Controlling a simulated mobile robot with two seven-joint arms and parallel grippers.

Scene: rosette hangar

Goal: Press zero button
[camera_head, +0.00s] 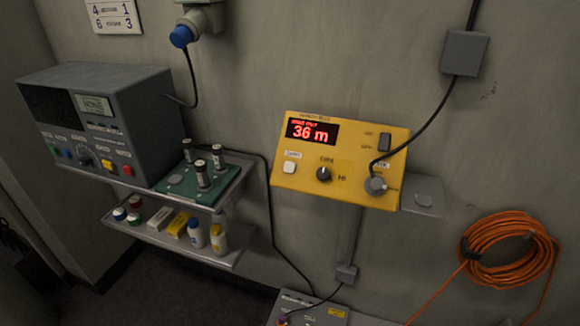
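A yellow box (338,162) is on the wall, right of centre. Its red display (312,131) reads "36 m". A cable plugs into a grey connector (376,185) at the lower right. Neither of my grippers is in view, and nothing covers the white button.
A dark grey instrument (140,115) stands on the left shelf, beside a green board (190,190) with upright cylinders. Bottles and small boxes fill the lower shelf (160,238). An orange cable coil (510,248) hangs at right. A grey box (345,312) sits low in front.

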